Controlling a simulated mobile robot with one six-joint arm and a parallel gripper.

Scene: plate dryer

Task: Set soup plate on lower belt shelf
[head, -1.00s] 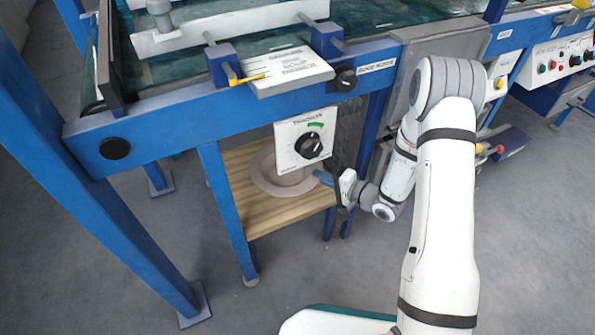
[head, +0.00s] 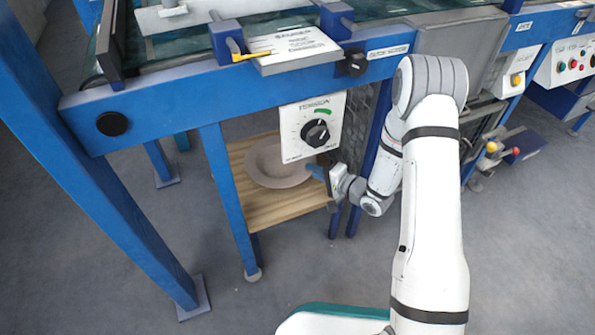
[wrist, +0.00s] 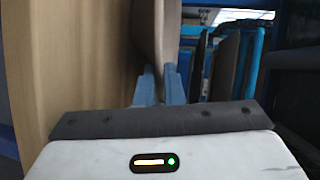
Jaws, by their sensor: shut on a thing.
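The soup plate (head: 272,172) is pale pinkish-brown and shows in the head view under the blue belt frame, over the wooden lower shelf (head: 290,207). My gripper (head: 318,174) is at the plate's right edge, with its blue fingers shut on the rim. In the wrist view the plate (wrist: 158,30) is seen edge-on between the blue fingers (wrist: 160,85), and the shelf's wood (wrist: 80,60) fills the left side close beside it. Whether the plate touches the shelf I cannot tell. The tension dial panel hides part of the plate's upper right.
The tension dial panel (head: 312,128) hangs just above the plate. Blue legs (head: 228,200) stand at the shelf's left, and a mesh panel and blue posts (head: 375,125) at its right. The blue frame beam (head: 200,115) runs overhead. Bare floor lies in front.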

